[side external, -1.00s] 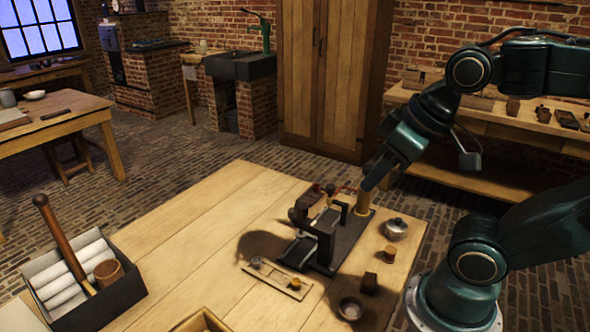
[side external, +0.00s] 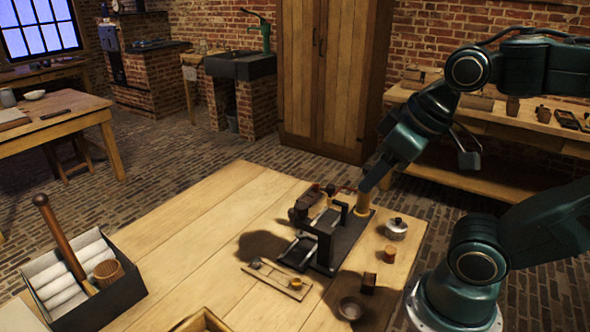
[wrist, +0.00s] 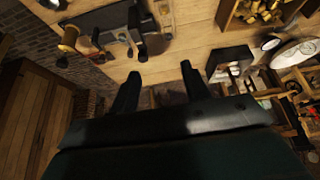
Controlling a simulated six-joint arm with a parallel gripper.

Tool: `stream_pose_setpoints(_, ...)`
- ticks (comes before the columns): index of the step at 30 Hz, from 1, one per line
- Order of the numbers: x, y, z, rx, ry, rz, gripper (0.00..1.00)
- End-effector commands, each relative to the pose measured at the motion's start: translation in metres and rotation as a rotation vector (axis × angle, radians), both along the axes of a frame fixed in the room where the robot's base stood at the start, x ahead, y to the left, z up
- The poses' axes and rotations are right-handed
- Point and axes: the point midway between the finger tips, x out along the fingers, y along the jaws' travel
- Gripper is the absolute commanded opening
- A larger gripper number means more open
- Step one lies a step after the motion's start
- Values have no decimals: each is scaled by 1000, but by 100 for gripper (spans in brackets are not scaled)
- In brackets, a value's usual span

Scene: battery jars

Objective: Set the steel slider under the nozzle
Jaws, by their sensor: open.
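A dark fixture (side external: 345,245) stands on the bench, with an upright dark frame and brown parts on top. The nozzle cannot be picked out clearly. The fixture also shows at the top of the wrist view (wrist: 100,18), partly cut off. My gripper (wrist: 158,80) is open, with nothing between its two dark fingers. In the side view its end reaches down near the brass-coloured post at the fixture's back right; contact cannot be told.
A small wooden strip (side external: 277,282) with little cups lies left of the fixture. A box of white rolls (side external: 110,305) is far left. The bench's middle left is clear.

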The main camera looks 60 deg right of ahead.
Motion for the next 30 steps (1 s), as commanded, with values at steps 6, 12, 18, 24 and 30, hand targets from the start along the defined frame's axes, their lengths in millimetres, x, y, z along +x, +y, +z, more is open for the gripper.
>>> stream_pose_setpoints(6, 13, -3, 4, -2, 25, -10, 47)
stream_pose_setpoints(12, 42, -11, 9, -7, 74, -32, 47)
stream_pose_setpoints(18, 78, -23, 9, -8, 134, -57, 47)
stream_pose_setpoints(24, 115, -39, 2, -8, 194, -81, 47)
stream_pose_setpoints(30, 152, -57, -12, -3, 253, -105, 47)
